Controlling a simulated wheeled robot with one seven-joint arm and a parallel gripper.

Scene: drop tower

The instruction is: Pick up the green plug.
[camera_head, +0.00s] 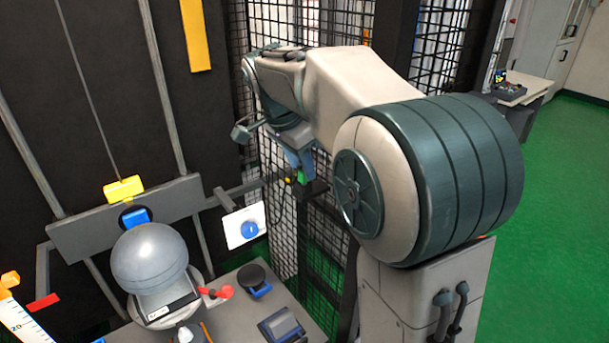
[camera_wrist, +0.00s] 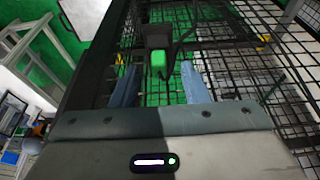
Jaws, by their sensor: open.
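The green plug (camera_wrist: 158,60) shows in the wrist view, between and just past the two blue fingers, below a dark box-like holder (camera_wrist: 158,36). My gripper (camera_wrist: 158,76) is open, with one finger on each side of the plug's line and a visible gap to both. In the head view the plug is a small green patch (camera_head: 302,177) beside my gripper (camera_head: 300,165), partly hidden by it. I cannot tell how far the plug lies beyond the fingertips.
A black mesh fence (camera_head: 285,240) stands close behind my gripper. A white panel with a blue dial (camera_head: 248,229) stands left of my gripper.

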